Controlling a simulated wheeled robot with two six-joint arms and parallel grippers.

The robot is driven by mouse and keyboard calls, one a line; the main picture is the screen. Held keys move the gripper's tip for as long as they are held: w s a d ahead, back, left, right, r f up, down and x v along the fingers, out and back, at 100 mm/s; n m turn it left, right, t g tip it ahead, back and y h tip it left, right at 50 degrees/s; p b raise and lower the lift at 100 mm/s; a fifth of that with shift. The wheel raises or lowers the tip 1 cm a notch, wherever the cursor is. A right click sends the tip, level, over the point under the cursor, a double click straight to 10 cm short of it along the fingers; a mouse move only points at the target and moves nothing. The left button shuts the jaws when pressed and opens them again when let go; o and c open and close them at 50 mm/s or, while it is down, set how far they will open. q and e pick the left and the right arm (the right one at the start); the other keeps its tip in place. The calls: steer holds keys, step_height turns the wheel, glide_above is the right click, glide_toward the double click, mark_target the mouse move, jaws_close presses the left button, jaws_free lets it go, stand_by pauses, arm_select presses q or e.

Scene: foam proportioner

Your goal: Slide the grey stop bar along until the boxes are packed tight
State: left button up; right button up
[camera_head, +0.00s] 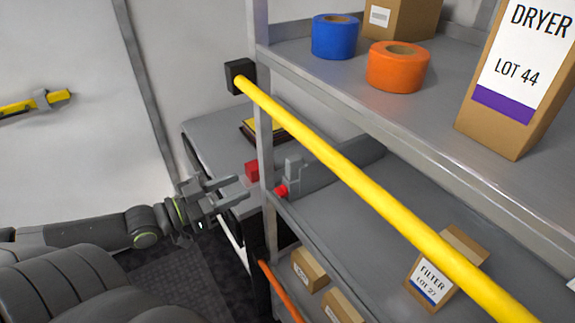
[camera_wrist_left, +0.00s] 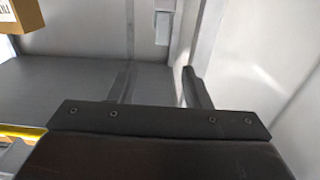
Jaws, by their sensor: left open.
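The grey stop bar (camera_head: 325,175) lies along the left end of the middle shelf, with an upright grey piece (camera_head: 293,170) and a red knob (camera_head: 281,190) at its near end. A brown box labelled FILTER LOT 27 (camera_head: 432,280) sits to its right on that shelf, apart from it, partly behind the yellow rail. My left gripper (camera_head: 240,188) is open and empty, left of the shelf post and apart from the bar. Its fingers (camera_wrist_left: 160,87) show in the left wrist view with nothing between them. My right gripper is not in view.
A yellow rail (camera_head: 350,175) crosses diagonally in front of the shelves. The grey post (camera_head: 265,140) stands between my left gripper and the bar. Tape rolls, blue (camera_head: 334,37) and orange (camera_head: 397,67), and a DRYER box (camera_head: 520,75) stand on the upper shelf. Smaller boxes (camera_head: 309,270) sit lower.

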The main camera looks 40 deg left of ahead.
mark_target(287, 166)
arm_select(q)
steer(key=b+x, duration=0.3)
steer(key=x, duration=1)
steer(key=shift+w+b, duration=0.3)
steer(key=shift+b, duration=0.1)
steer(key=shift+w+d, duration=0.15)
steer(key=shift+w, duration=0.3)
steer(key=shift+w+d, duration=0.1)
jaws_close()
